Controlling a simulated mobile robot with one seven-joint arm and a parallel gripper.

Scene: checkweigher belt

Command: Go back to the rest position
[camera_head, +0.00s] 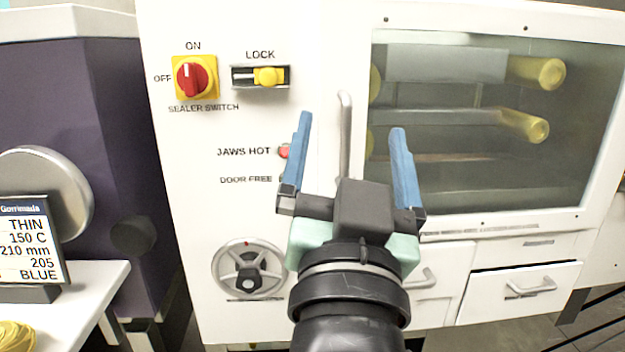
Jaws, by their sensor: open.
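My gripper (350,135) is open and empty, with two blue fingers spread wide and pointing up in the picture. It stands in front of the white machine cabinet (230,30). The fingers appear on either side of the lower part of the vertical door handle (345,130); I cannot tell how far off they are. The lamp by DOOR FREE is mostly hidden.
The red sealer switch (192,78), yellow lock slider (268,77) and round dial (249,269) are on the cabinet. A glass door (480,170) shows yellow-ended rollers. Drawers (520,290) sit below. A display sign (30,240) stands on a white table (90,280) at left.

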